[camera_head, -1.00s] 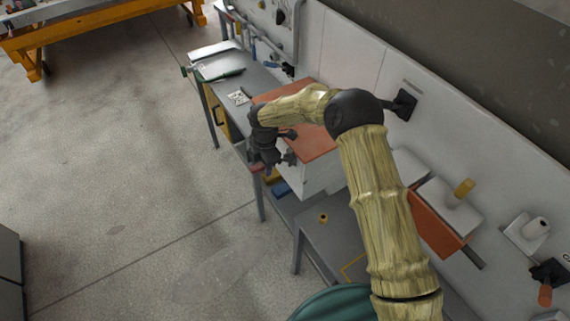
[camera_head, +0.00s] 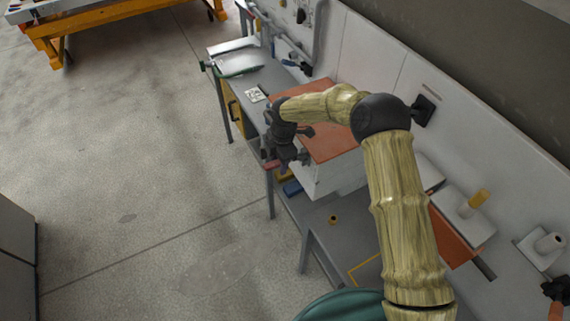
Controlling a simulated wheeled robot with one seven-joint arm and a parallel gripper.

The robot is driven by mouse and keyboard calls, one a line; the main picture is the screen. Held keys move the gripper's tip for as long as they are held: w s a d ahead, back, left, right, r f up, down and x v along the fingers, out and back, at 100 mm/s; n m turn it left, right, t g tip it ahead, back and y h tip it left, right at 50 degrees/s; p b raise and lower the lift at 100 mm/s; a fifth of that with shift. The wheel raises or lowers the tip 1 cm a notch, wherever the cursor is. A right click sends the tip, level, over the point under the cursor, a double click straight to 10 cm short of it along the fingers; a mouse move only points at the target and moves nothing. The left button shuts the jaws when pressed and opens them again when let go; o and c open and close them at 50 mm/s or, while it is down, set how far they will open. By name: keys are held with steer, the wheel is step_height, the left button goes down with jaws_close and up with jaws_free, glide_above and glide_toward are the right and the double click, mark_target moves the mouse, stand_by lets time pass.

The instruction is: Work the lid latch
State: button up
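A white box (camera_head: 335,178) with a flat orange lid (camera_head: 325,138) stands at the bench, right of the picture's centre. The lid looks closed. My dark gripper (camera_head: 290,158) is at the box's front left side, just below the lid's edge, pointing down and toward the box. I cannot make out a latch; the gripper and wrist cover that part of the box. The gripper is too small and dark to show whether its fingers are apart or touching something.
A grey bench with a green-handled tool (camera_head: 240,70) and a white card (camera_head: 255,95) lies behind the box. A wall panel (camera_head: 375,60) bounds the right. Open floor lies left.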

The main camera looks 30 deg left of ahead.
steer(key=shift+f, duration=0.1)
step_height(320, 180, up, 18)
steer(key=w+d+b, duration=0.1)
steer(key=b, duration=0.4)
steer(key=shift+w+f, duration=0.15)
steer(key=shift+f, duration=0.1)
steer(key=shift+w, duration=0.1)
steer(key=shift+d, duration=0.1)
